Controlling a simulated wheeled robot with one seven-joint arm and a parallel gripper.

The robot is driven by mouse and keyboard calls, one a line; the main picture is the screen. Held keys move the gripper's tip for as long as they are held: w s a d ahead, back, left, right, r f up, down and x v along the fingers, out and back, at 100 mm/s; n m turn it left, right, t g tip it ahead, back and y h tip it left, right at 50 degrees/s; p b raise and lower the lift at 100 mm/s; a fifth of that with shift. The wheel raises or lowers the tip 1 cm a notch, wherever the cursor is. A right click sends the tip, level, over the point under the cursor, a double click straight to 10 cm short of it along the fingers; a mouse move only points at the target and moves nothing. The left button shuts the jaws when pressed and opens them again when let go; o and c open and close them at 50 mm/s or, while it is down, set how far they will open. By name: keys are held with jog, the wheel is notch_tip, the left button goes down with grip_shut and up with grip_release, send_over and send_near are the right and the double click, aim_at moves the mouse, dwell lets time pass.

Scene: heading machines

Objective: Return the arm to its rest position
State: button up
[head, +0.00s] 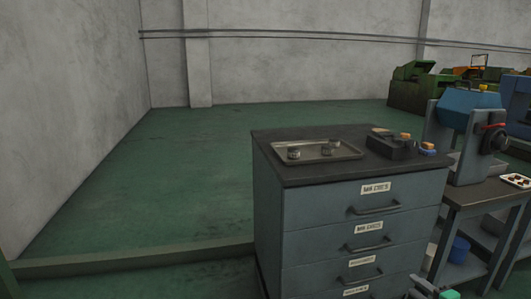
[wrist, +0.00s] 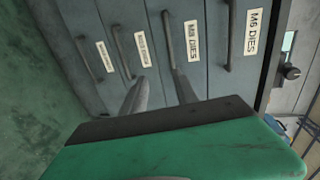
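My gripper (wrist: 160,84) shows in the wrist view with its two grey fingers apart and nothing between them. It points at the front of a grey-blue drawer cabinet (wrist: 85,40), near the drawer handles. I cannot tell whether the fingers touch the cabinet. In the head view part of my gripper (head: 420,286) shows at the bottom edge, low in front of the cabinet (head: 325,212). The rest of the arm is out of view. All the visible drawers look shut.
A metal tray (head: 322,157) with two small metal cylinders and a dark block (head: 386,149) stand on the cabinet. A workbench (head: 468,193) with a blue press (head: 464,108) stands close on the right; a blue bin (head: 459,249) is below. Green floor (head: 170,180) at the left is clear.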

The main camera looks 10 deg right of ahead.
jog(key=w+a+r+n+g+y+p, duration=0.1)
jog(key=w+a+r+n+g+p, duration=0.15)
jog(key=a+r+p, duration=0.5)
jog(key=w+a+r+n+g+y+p, duration=0.1)
jog(key=w+a+r+n+g+p, duration=0.25)
jog(key=a, duration=0.65)
jog(key=w+a+r+n+g+y+p, duration=0.1)
jog(key=a+r+n+g+p, duration=0.2)
jog(key=a+r, duration=0.55)
jog(key=s+a+r+n+g+h+p, duration=0.3)
jog(key=s+a+r+n+p, duration=0.5)
jog(key=s+a+r+p, duration=0.5)
jog(key=s+a+r, duration=0.3)
jog(key=s, duration=0.3)
jog(key=shift+s+h, duration=0.2)
jog(key=shift+h, duration=0.1)
